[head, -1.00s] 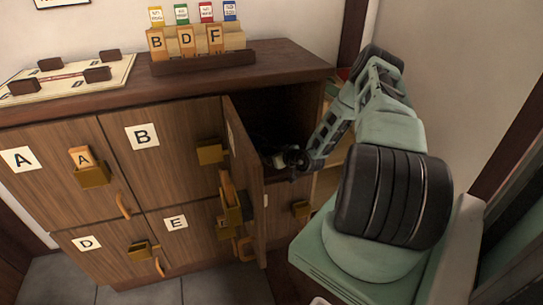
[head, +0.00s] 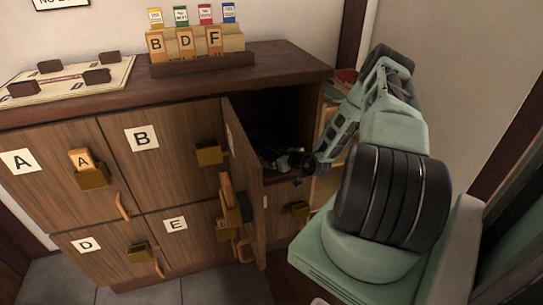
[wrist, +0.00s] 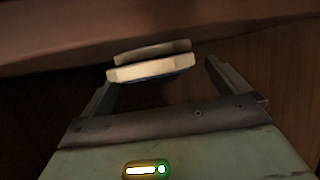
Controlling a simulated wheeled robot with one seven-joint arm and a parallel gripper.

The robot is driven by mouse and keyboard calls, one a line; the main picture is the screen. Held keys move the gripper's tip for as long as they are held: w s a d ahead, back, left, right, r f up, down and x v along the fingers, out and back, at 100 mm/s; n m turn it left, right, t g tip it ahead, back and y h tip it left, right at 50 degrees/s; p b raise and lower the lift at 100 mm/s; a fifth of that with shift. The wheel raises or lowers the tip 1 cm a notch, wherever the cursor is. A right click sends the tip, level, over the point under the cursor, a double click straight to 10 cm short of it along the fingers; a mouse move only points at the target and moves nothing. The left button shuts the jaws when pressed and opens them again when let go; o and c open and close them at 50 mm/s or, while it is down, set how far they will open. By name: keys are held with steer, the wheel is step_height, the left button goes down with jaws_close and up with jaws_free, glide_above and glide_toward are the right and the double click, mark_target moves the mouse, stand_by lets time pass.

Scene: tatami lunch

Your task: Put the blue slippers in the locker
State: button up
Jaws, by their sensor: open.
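The locker (head: 78,141) is a dark wooden cabinet with lettered doors. Its upper right compartment (head: 283,112) stands open, its door (head: 243,180) swung out toward me. My gripper (head: 290,160) is at the mouth of this compartment, near its floor. In the wrist view its two fingers are apart. A pale-edged thing with a dark blue underside (wrist: 150,74) shows between and just beyond the fingertips. It looks like the slippers, seen edge-on. I cannot tell whether it touches a finger. The slippers are not clear in the head view, where the compartment is dark.
Doors A, B, D and E are shut, with wooden key tags or holders on them. On the cabinet top are a game board (head: 70,80) and a tag rack (head: 200,60). The open door is close on the left of my arm; a wall (head: 450,80) is on the right.

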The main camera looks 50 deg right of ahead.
steer(key=v, duration=0.9)
steer(key=shift+p, duration=0.4)
